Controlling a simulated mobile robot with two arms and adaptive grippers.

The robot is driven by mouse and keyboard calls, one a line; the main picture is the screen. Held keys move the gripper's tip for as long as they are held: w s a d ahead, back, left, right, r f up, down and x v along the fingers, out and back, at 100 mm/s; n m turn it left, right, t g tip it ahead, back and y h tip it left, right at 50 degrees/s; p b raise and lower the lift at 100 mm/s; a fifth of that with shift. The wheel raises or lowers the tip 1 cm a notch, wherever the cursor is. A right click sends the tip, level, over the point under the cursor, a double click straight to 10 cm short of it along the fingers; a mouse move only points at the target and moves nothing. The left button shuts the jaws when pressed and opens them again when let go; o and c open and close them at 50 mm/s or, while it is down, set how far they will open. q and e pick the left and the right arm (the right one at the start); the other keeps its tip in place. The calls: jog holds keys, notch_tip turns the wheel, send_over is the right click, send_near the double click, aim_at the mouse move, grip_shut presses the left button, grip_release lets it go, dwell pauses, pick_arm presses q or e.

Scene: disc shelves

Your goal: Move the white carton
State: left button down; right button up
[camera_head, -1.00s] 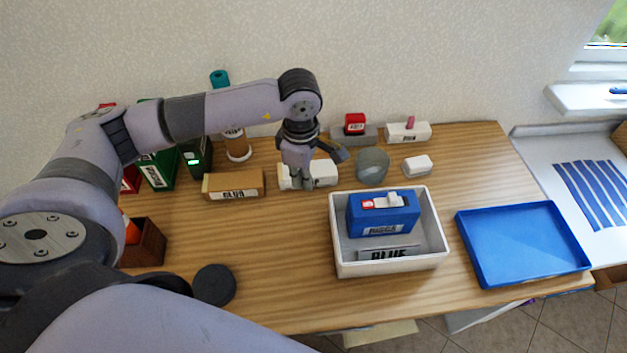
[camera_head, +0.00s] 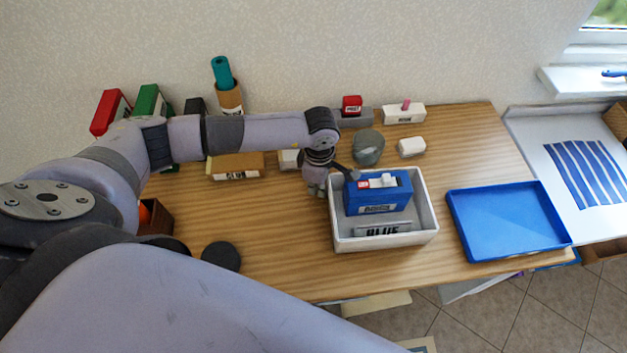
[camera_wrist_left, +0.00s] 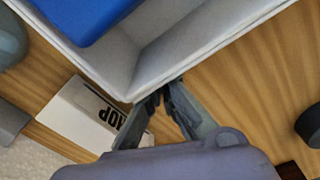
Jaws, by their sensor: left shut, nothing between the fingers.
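A white carton (camera_head: 289,159) with dark lettering lies on the table, partly hidden behind my left arm in the head view. It shows more clearly in the left wrist view (camera_wrist_left: 78,117), lying beside an open white box. My left gripper (camera_head: 333,180) is shut and empty, at the left rim of that open white box (camera_head: 388,241). In the left wrist view its fingertips (camera_wrist_left: 166,92) are close to the box's corner; I cannot tell whether they touch it. The open box holds a blue case (camera_head: 379,196). My right gripper is not in view.
A brown box (camera_head: 237,166) lies left of the carton. A grey-green round container (camera_head: 368,147) and a small white block (camera_head: 411,147) stand behind the open box. A blue tray (camera_head: 509,221) lies at the right. The front left table is mostly clear except a dark disc (camera_head: 221,256).

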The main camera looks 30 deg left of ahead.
pick_arm(q)
jog(key=shift+d+f, duration=0.1)
jog(key=shift+d, duration=0.1)
jog(key=d+b, duration=0.1)
jog(key=d, duration=0.1)
jog(key=d+b, duration=0.1)
jog(key=d, duration=0.2)
jog(key=w+d+b, duration=0.1)
jog(key=d+b, duration=0.1)
jog(key=shift+w+d, duration=0.1)
jog(key=shift+d, duration=0.15)
